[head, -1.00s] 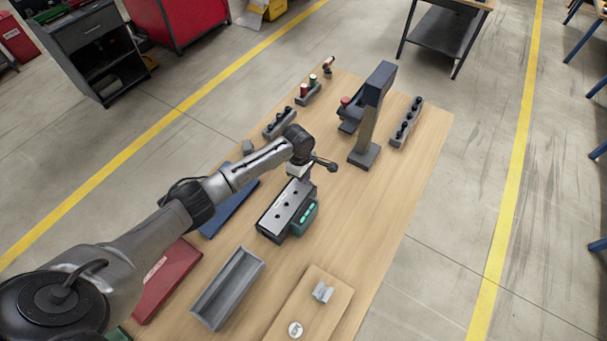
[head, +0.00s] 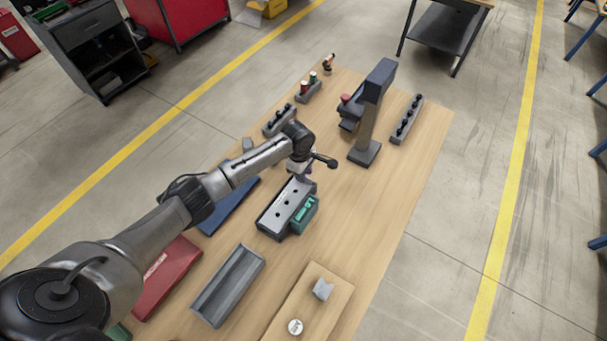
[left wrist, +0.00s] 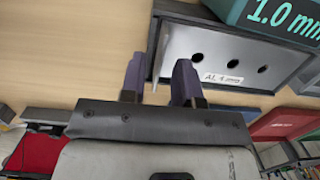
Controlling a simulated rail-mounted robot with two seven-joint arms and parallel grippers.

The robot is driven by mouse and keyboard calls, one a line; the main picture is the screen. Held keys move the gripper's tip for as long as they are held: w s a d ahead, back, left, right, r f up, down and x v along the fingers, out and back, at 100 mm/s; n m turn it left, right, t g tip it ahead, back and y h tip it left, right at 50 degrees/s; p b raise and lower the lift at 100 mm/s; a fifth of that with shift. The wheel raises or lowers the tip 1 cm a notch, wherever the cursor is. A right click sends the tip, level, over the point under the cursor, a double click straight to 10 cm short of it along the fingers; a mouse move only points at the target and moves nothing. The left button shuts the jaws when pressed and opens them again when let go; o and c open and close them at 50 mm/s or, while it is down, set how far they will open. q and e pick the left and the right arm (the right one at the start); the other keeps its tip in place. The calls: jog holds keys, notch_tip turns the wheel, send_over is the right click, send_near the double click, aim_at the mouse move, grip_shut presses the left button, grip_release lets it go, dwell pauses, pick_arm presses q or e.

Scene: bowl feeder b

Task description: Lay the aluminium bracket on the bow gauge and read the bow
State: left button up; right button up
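The aluminium bracket (head: 288,203) is a pale grey plate with a row of dark holes. It lies flat on a long black block with a teal readout (head: 304,214) on its side, which I take for the bow gauge (head: 270,233). In the left wrist view the bracket (left wrist: 225,62) bears an "AL 1 mm" label, and the readout (left wrist: 270,14) shows 1.0 mm. My left gripper (head: 300,172) is at the bracket's far end. My right gripper is out of view.
A grey tray (head: 204,310), a red case (head: 165,282) and a blue slab (head: 228,208) lie around the gauge. A wooden board (head: 300,300) holds a small grey block and a round disc. A dark upright stand (head: 368,130) and peg racks stand farther back.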

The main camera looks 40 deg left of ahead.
pick_arm(q)
notch_tip(320, 180, up, 12)
jog(key=a+p, duration=0.1)
jog(key=shift+a, duration=0.25)
dwell(2.2)
notch_tip(320, 180, up, 6)
jog(key=w+d+m+t+y, duration=0.1)
jog(key=m+t, duration=0.1)
jog(key=m, duration=0.6)
jog(key=w+d+f+m+t+y, duration=0.1)
jog(key=d+m+t, duration=0.15)
jog(key=m, duration=0.45)
jog(key=s+d+r+m+t, duration=0.2)
jog(key=s+d+m+t, duration=0.2)
jog(key=s+d+m, duration=0.25)
jog(key=s+d+f+g, duration=0.1)
jog(key=s+f, duration=0.4)
jog(key=s, duration=0.5)
jog(key=s+d+f+g, duration=0.2)
jog(key=s+f, duration=0.3)
jog(key=s, duration=0.4)
jog(key=s+d+f+g, duration=0.1)
jog(key=s+f, duration=0.4)
jog(key=s, duration=0.5)
jog(key=shift+s+d+f+g+h, duration=0.15)
jog(key=shift+s+d+g+h, duration=0.15)
jog(key=shift+g+h, duration=0.15)
